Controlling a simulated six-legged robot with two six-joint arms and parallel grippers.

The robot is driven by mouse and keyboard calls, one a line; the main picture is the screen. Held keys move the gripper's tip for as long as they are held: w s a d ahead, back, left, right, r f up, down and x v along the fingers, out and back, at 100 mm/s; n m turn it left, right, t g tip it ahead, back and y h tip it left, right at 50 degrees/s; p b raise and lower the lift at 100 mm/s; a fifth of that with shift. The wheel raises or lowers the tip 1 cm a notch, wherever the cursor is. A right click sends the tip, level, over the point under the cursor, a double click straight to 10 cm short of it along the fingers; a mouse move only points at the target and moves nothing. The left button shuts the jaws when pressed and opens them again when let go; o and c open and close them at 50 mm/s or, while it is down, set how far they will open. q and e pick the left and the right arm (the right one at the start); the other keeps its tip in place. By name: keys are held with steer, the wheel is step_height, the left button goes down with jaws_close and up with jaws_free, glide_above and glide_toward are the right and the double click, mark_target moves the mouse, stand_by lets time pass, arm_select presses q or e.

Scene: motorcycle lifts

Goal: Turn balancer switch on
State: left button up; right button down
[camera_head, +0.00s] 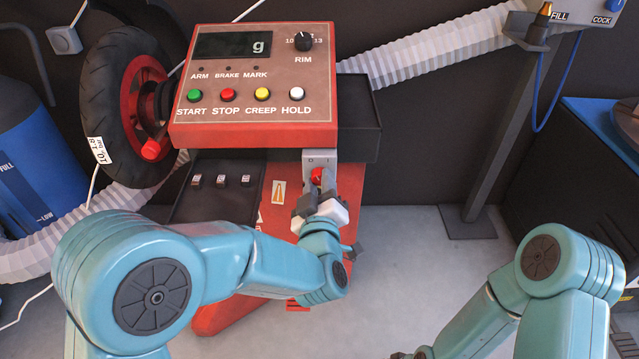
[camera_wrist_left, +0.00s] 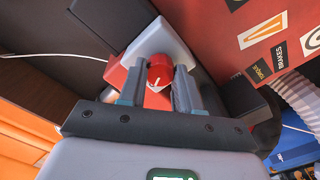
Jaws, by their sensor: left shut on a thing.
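The balancer (camera_head: 252,90) has a red panel with a dark display showing a "g". Its switch is a red rotary knob (camera_head: 317,176) on a small light-grey box (camera_head: 320,158) below the panel's right part; the box carries 0 and I marks. In the left wrist view the red knob (camera_wrist_left: 160,70), with a white pointer line, sits between the two fingers. My left gripper (camera_head: 317,190) is shut on this knob from the front; it also shows in the left wrist view (camera_wrist_left: 158,88). My right arm shows at lower right, its gripper out of sight.
A black tire on a red wheel (camera_head: 128,110) is mounted left of the panel. A dark tray (camera_head: 212,185) with small weights lies beneath the panel. A grey post (camera_head: 510,130) stands to the right, and a pale ribbed hose (camera_head: 430,50) runs behind. Grey floor is free between.

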arm_select(q)
steer(key=m+p, duration=0.1)
steer(key=m, duration=0.5)
steer(key=shift+r, duration=0.1)
steer(key=shift+m+p, duration=0.65)
steer(key=shift+m, duration=0.55)
steer(key=shift+m+p, duration=0.35)
steer(key=shift+m, duration=0.85)
arm_select(e)
steer(key=shift+s+a+r+g, duration=0.15)
steer(key=shift+s+r, duration=0.3)
steer(key=shift+r, duration=0.35)
steer(key=shift+s+a+r+g, duration=0.15)
steer(key=shift+s+r, duration=0.3)
steer(key=shift+r, duration=0.3)
arm_select(q)
steer(key=o, duration=1)
steer(key=shift+w, duration=0.1)
steer(key=shift+o, duration=0.2)
arm_select(e)
steer(key=shift+s+d, duration=0.1)
